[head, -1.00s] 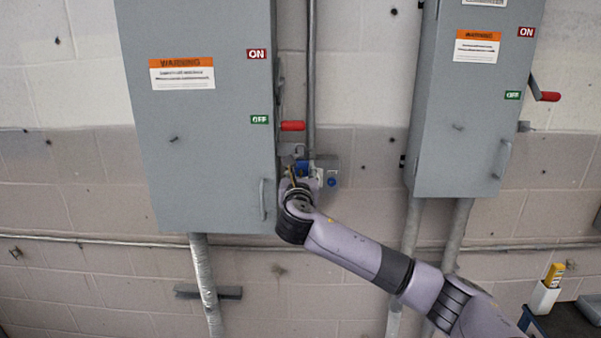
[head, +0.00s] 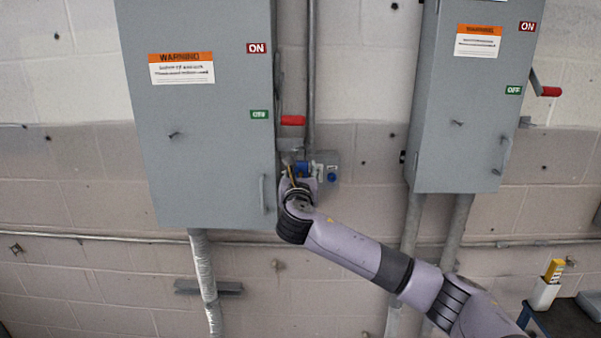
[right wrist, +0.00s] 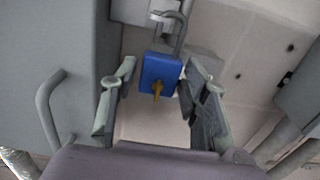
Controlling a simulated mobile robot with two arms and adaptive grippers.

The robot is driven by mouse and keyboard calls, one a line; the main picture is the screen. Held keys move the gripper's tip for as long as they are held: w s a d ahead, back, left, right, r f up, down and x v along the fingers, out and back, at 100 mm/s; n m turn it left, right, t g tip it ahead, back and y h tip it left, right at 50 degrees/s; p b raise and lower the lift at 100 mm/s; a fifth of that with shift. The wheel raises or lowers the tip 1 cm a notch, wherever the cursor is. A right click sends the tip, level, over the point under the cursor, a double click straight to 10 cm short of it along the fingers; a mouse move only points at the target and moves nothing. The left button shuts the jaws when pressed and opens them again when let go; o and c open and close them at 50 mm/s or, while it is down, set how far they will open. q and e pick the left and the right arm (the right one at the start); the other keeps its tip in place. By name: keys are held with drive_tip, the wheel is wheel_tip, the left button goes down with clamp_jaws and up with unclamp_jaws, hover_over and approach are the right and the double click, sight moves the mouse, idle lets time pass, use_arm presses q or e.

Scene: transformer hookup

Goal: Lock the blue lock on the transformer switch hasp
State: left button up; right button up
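The blue lock (right wrist: 160,74) hangs in the right wrist view with its grey shackle (right wrist: 180,35) up at the metal hasp (right wrist: 166,15). A brass key (right wrist: 157,89) sticks out of the lock's face. I cannot tell whether the shackle is closed. My right gripper (right wrist: 159,72) is open, with one finger on each side of the lock. A gap shows on the left; the right finger is close to the lock, contact unclear. In the head view the lock (head: 302,168) is small, beside the left switch box (head: 205,130), below its red handle (head: 292,120). My left gripper is out of view.
A grey pipe (head: 311,60) and a small fitting with a blue round part (head: 331,177) are close to the lock. A second switch box (head: 465,120) hangs to the right. A door handle (right wrist: 52,105) is left of my right gripper. A dark table (head: 565,318) stands lower right.

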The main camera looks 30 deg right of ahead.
drive_tip(key=shift+o, duration=1.3)
drive_tip(key=shift+s, duration=0.1)
drive_tip(key=shift+p+v, duration=0.65)
drive_tip(key=shift+v, duration=0.3)
drive_tip(key=p+v, duration=0.1)
drive_tip(key=v, duration=0.2)
